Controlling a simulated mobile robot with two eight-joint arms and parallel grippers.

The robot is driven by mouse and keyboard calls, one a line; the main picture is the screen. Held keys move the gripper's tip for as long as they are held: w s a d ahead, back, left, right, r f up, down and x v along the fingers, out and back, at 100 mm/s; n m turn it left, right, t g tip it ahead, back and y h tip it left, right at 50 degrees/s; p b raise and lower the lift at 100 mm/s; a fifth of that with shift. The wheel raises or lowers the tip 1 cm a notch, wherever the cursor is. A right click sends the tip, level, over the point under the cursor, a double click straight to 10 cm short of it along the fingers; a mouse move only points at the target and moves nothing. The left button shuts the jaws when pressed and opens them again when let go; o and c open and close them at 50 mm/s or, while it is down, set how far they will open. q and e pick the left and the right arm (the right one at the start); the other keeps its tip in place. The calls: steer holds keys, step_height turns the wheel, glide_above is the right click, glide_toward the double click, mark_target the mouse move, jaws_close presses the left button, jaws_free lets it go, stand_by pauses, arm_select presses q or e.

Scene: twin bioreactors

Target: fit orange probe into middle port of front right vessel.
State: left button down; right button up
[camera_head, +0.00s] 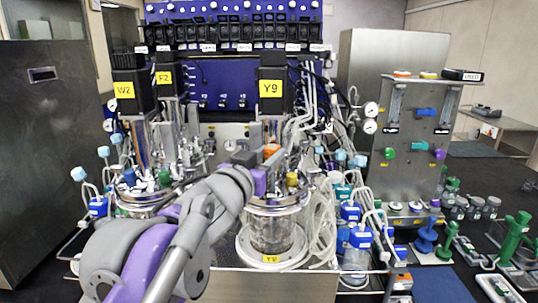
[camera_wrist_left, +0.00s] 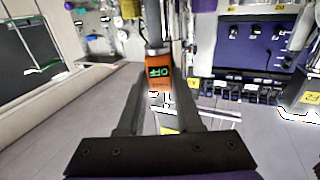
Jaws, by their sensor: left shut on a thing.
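The front right vessel (camera_head: 272,236) is a glass jar with a metal lid, under the black motor block labelled Y9 (camera_head: 271,88). My left gripper (camera_head: 262,160) reaches over its lid from the left. It is shut on the orange probe (camera_head: 271,150), whose orange head shows just beyond the fingers. In the left wrist view the orange probe (camera_wrist_left: 159,74), with green display characters, sits between the fingertips of the gripper (camera_wrist_left: 160,88). The middle port and the probe's lower end are hidden by my gripper and the lid fittings, so I cannot tell whether they meet. My right gripper is out of view.
A yellow-capped fitting (camera_head: 292,180) stands on the lid close to my gripper. Clear tubing (camera_head: 322,225) hangs right of the vessel, near blue-capped bottles (camera_head: 351,212). Another vessel (camera_head: 140,200) stands to the left. A blue pump panel (camera_head: 235,85) is behind.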

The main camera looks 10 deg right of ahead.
arm_select(q)
steer(key=shift+f, duration=0.2)
steer(key=shift+f+b, duration=0.5)
steer(key=shift+f, duration=0.25)
stand_by(0.4)
steer(key=shift+f+b, duration=0.5)
steer(key=shift+f, duration=0.25)
stand_by(0.3)
steer(key=shift+f+b, duration=0.4)
steer(key=shift+b, duration=0.05)
steer(key=shift+f, duration=0.3)
stand_by(0.4)
steer(key=c, duration=0.5)
jaws_free()
